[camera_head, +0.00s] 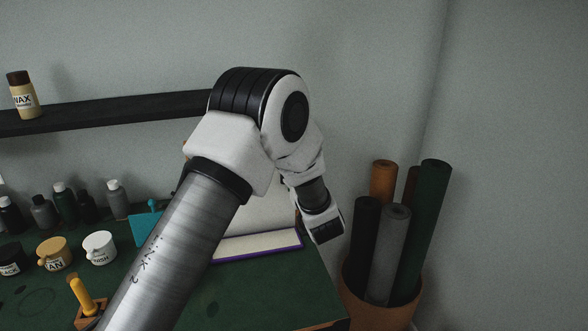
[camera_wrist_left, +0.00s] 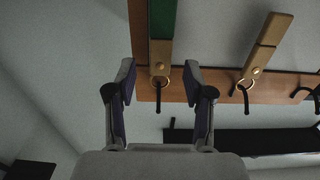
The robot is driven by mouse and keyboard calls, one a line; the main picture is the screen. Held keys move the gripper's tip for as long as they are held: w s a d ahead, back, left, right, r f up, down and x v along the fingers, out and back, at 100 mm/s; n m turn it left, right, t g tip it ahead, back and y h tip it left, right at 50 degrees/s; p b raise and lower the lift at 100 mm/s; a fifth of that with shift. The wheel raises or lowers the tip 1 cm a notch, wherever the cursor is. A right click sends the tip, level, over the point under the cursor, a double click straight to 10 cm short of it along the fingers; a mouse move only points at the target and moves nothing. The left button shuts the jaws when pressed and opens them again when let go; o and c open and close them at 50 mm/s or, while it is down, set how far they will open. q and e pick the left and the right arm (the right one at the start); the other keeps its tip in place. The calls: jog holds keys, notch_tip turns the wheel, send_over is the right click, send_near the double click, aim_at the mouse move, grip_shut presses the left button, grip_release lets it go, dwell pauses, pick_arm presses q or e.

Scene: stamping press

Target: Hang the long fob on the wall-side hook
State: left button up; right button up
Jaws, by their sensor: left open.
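In the left wrist view, my left gripper (camera_wrist_left: 159,85) is open, with one finger on each side of a fob and apart from it. This fob has a tan leather end (camera_wrist_left: 160,55) and a green strip (camera_wrist_left: 163,16) running out of the frame's top. Its brass ring (camera_wrist_left: 160,81) is at a dark hook (camera_wrist_left: 157,99) on a wooden rail (camera_wrist_left: 205,87). A shorter tan fob (camera_wrist_left: 268,43) has its ring at another dark hook (camera_wrist_left: 245,101) to the right. A further hook (camera_wrist_left: 303,92) shows at the right edge. In the head view, my left arm hides the rail and fobs.
A dark shelf (camera_head: 130,107) on the wall carries a wax bottle (camera_head: 24,96). The green bench (camera_head: 270,290) holds several bottles, pots (camera_head: 100,248) and a purple-edged pad (camera_head: 262,246). A pot of rolls (camera_head: 385,318) stands at the right corner, close to my wrist.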

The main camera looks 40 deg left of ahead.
pick_arm(q)
jog(key=v, duration=0.6)
jog(key=shift+a, duration=0.1)
dwell(0.9)
